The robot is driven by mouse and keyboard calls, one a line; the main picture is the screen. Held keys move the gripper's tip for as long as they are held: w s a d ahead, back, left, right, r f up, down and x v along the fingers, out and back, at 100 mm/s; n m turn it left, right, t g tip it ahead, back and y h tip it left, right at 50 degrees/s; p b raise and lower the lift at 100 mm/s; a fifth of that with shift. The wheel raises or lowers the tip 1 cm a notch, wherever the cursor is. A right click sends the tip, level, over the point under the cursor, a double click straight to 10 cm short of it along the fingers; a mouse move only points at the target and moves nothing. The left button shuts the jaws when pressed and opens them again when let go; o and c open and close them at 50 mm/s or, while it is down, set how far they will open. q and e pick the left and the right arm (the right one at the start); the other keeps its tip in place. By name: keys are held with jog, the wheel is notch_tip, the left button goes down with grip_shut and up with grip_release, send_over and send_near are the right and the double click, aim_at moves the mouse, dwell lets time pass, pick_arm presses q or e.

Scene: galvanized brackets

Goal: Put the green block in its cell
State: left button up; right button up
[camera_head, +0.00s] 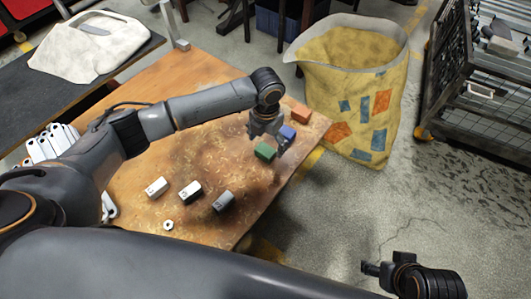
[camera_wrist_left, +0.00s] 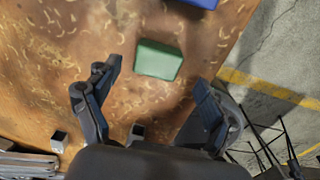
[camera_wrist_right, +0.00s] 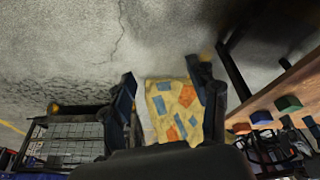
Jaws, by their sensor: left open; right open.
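The green block (camera_head: 265,151) lies on the wooden table (camera_head: 150,93) near its right edge, just below my left gripper (camera_head: 268,138). In the left wrist view the green block (camera_wrist_left: 158,60) sits ahead of the open left fingers (camera_wrist_left: 152,95), between their lines and apart from both. My right gripper (camera_head: 378,268) is off the table over the floor; in the right wrist view its fingers (camera_wrist_right: 168,90) are open and empty. A blue block (camera_head: 287,132) and an orange block (camera_head: 300,113) lie beyond the green one. I cannot make out a cell.
A big yellow bag (camera_head: 350,85) stands past the table edge. A wire cart (camera_head: 480,110) is at right.

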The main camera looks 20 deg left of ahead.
aim_at(265, 149)
pick_arm(q)
notch_tip(265, 149, down, 2)
jog(key=shift+a+f+b, duration=0.15)
jog(key=shift+f+b, duration=0.05)
jog(key=shift+b, duration=0.15)
jog(key=shift+f, duration=0.9)
jog(key=c, duration=1.4)
jog(key=shift+o, duration=0.2)
pick_arm(e)
jog(key=w+t, duration=0.1)
jog(key=w, duration=0.1)
jog(key=w+a+t, duration=0.1)
jog(key=w, duration=0.1)
jog(key=shift+w+a+r+y, duration=0.1)
jog(key=shift+y, duration=0.2)
pick_arm(q)
jog(key=shift+r, duration=0.2)
